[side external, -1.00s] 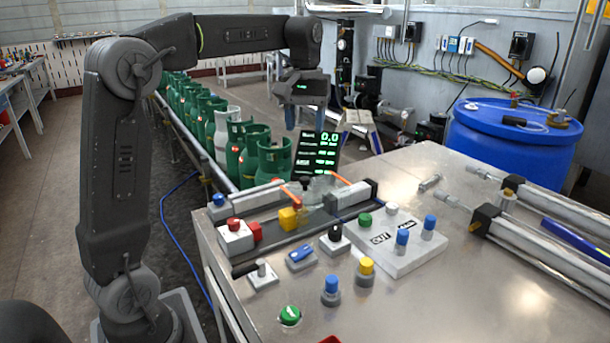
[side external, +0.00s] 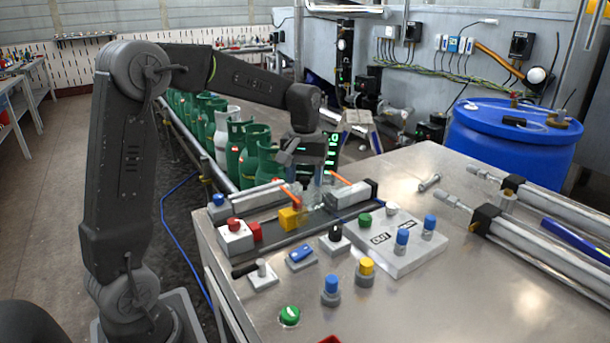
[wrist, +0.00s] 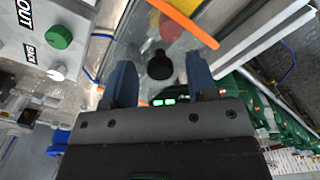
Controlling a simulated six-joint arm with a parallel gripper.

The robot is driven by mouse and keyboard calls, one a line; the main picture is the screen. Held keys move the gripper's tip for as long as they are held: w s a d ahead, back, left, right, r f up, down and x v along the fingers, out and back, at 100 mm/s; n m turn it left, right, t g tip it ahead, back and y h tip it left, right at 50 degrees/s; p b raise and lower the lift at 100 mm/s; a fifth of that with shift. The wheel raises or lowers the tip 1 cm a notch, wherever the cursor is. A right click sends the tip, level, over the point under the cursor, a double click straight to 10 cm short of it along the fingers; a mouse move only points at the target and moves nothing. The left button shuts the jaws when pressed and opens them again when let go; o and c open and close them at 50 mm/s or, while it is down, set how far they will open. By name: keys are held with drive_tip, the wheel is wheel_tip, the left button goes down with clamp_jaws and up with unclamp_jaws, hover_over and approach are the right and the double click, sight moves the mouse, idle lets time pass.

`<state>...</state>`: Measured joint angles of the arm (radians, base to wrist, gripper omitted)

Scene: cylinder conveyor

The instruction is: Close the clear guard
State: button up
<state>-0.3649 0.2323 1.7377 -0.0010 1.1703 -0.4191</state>
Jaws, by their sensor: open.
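The clear guard (wrist: 132,50) is a see-through panel with a black knob (wrist: 159,66) standing on it. In the side external view the guard (side external: 314,197) is at the far edge of the steel bench, between two orange strips, and partly hidden by my gripper. My gripper (side external: 305,180) is just above it, pointing down. In the wrist view its two blue fingers (wrist: 162,72) are open, with the knob between them in the picture. I cannot tell whether they touch the knob. How far the guard is open is unclear.
A control box with a green button (side external: 365,220), a red button (side external: 233,225), a yellow block (side external: 289,219) and other knobs stand close by on the bench. Green gas cylinders (side external: 257,145) line the conveyor behind. A blue drum (side external: 505,140) is at the right.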

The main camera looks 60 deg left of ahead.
clamp_jaws()
idle(0.3)
drive_tip(key=s, duration=1)
drive_tip(key=shift+s, duration=0.15)
unclamp_jaws()
wheel_tip(320, 180, up, 14)
idle(0.6)
drive_tip(key=shift+f, duration=0.15)
